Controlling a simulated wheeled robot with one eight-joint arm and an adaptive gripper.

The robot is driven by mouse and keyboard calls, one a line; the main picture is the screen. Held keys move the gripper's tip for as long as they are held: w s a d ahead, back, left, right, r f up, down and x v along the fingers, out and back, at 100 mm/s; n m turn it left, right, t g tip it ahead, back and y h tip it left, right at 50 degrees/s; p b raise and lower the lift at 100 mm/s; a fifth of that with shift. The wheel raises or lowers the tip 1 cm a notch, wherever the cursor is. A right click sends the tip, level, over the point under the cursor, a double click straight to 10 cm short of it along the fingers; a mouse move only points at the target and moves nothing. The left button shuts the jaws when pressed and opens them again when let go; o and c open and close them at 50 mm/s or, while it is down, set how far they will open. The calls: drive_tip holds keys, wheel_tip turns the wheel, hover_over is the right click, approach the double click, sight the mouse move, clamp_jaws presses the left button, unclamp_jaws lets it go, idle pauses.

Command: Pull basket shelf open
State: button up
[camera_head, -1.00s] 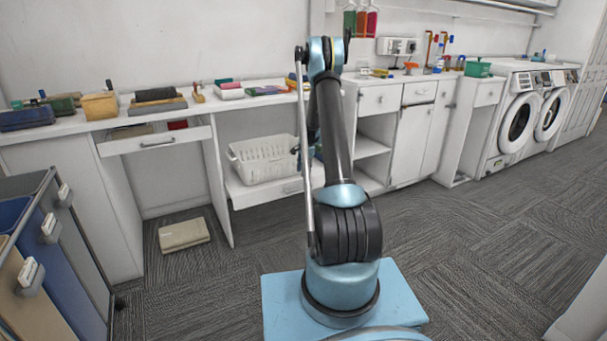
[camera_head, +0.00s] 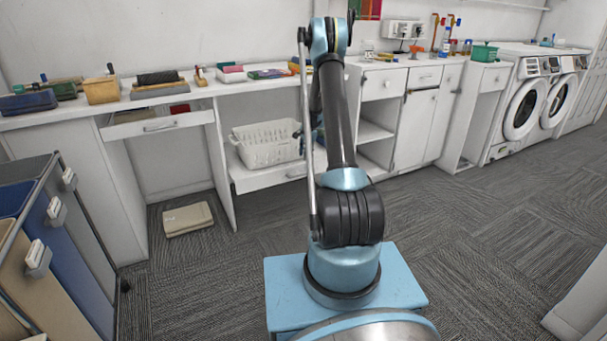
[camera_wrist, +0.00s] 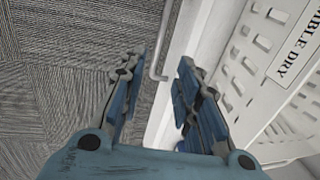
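The basket shelf (camera_head: 255,181) is a white pull-out shelf under the counter, with a bar handle (camera_head: 296,175) on its front. A white plastic basket (camera_head: 265,146) sits on it. In the wrist view the shelf's handle (camera_wrist: 157,68) reaches between the fingertips of my gripper (camera_wrist: 160,75). The gripper is open, one finger over the carpet side and the other over the shelf side. I cannot tell whether either finger touches the handle. The basket, with a "TUMBLE DRY" label, shows at right in the wrist view (camera_wrist: 262,45). In the head view my arm hides most of the gripper.
A drawer (camera_head: 158,124) stands open to the left of the shelf. A folded beige item (camera_head: 187,219) lies on the carpet below. A sorter with coloured panels (camera_head: 60,225) stands at front left. Washing machines (camera_head: 525,105) stand at right. The carpet on the right is clear.

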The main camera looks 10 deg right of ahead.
approach(304, 171)
drive_tip(key=s+f, duration=0.1)
drive_tip(key=f, duration=0.1)
drive_tip(key=a+f, duration=0.1)
drive_tip(key=f, duration=0.1)
drive_tip(key=s+f, duration=0.1)
drive_tip(key=f, duration=0.2)
drive_tip(key=shift+s+a, duration=0.35)
drive_tip(key=shift+s, duration=0.05)
clamp_jaws()
